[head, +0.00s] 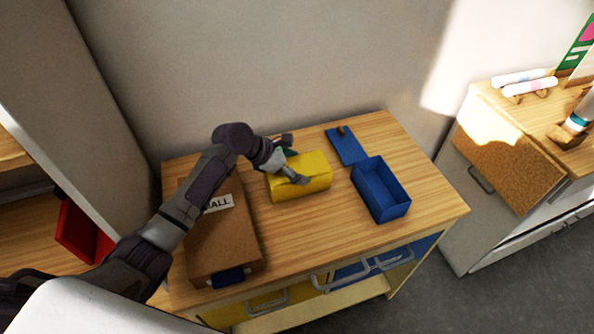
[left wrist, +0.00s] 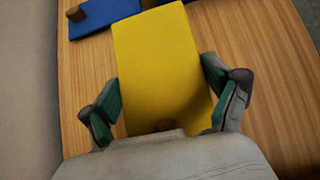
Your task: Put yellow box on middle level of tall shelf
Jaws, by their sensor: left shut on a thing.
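The yellow box (head: 313,178) sits on the wooden table, left of the open blue box. My left gripper (head: 290,164) is at its left end, with its fingers around the box. In the left wrist view the yellow box (left wrist: 165,65) lies between the two green-padded fingers of my left gripper (left wrist: 162,105), which is shut on it. I cannot tell whether the box is lifted off the tabletop. The tall shelf (head: 40,215) shows only in part at the left edge of the head view. My right gripper is not in view.
An open blue box (head: 381,190) and a flat blue lid (head: 346,146) are on the table (head: 285,232). A brown labelled box (head: 222,240) lies under my left arm. A red bin (head: 80,232) stands in the shelf. Another cabinet (head: 500,160) is at right.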

